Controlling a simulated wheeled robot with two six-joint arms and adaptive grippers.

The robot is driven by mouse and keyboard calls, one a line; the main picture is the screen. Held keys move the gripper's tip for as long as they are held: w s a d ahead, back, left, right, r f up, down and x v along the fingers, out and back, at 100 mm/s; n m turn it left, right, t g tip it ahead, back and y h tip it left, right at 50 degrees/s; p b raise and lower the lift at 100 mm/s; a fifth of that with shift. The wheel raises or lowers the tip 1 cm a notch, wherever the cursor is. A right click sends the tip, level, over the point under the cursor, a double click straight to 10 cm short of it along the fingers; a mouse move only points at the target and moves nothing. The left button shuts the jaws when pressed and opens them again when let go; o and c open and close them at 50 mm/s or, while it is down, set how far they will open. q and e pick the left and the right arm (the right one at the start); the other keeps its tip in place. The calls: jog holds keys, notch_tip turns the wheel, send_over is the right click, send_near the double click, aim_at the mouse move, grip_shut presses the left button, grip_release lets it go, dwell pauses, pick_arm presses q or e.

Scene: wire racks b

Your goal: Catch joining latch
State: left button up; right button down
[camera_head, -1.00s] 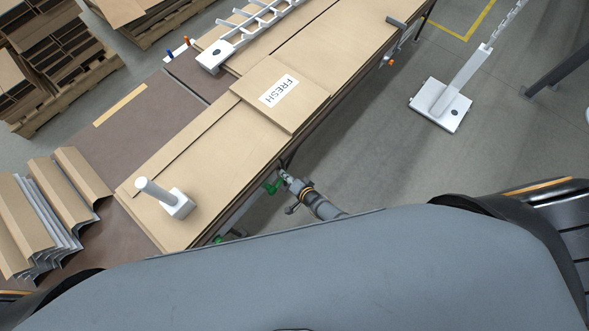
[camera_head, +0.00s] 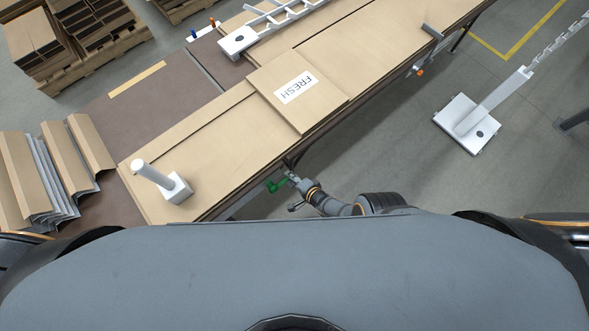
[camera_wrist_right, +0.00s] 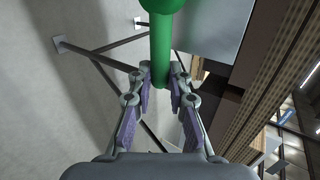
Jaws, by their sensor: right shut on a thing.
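A green latch handle (camera_head: 274,186) sits at the near side of the long table (camera_head: 212,180), below its top edge. My right gripper (camera_head: 291,178) is at this handle, with its arm coming up from below. In the right wrist view, the green bar (camera_wrist_right: 160,45) with a round knob at its top runs down between the fingers of my right gripper (camera_wrist_right: 160,84), which are closed on it. The part of the latch under the tabletop is hidden. My left gripper is not in view.
Cardboard sheets cover the tabletop, one labelled FRESH (camera_head: 318,100). A white post on a block (camera_head: 177,188) stands on the near end. Folded cardboard pieces (camera_head: 92,143) lie at left. A white stand (camera_head: 466,124) is on the floor at right. The floor between is clear.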

jog(key=c, duration=1.5)
grip_release()
jog(key=shift+s+d+f, duration=0.1)
jog(key=shift+d, duration=0.1)
jog(key=shift+a, duration=0.1)
